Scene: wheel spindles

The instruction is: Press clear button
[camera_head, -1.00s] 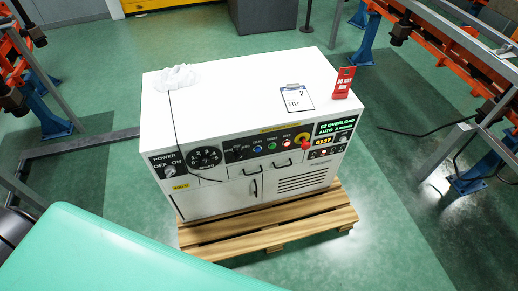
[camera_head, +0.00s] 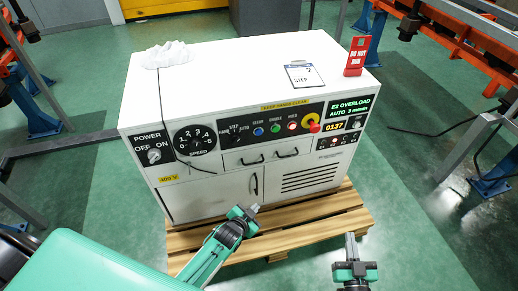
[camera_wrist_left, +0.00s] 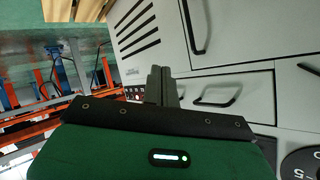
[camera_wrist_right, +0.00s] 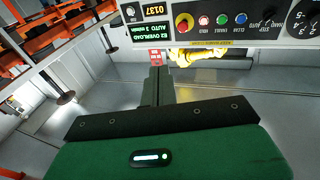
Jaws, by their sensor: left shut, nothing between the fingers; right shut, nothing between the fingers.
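The control panel (camera_head: 245,135) is on the upper front of a white cabinet (camera_head: 225,75). It carries a blue button (camera_head: 258,131), a green button (camera_head: 275,128), a pale reddish button (camera_head: 292,125) and a red emergency stop (camera_head: 312,126) on yellow. The buttons also show upside down in the right wrist view, with the blue one (camera_wrist_right: 241,18). My left gripper (camera_head: 253,209) is shut and empty, below the panel, before the lower doors. My right gripper (camera_head: 351,238) is shut and empty, lower right, apart from the cabinet.
A display (camera_head: 350,107) reads E2 OVERLOAD. Drawer handles (camera_head: 287,154) protrude below. The cabinet stands on a wooden pallet (camera_head: 195,238). A clipboard (camera_head: 304,74) and red sign (camera_head: 356,56) are on top.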

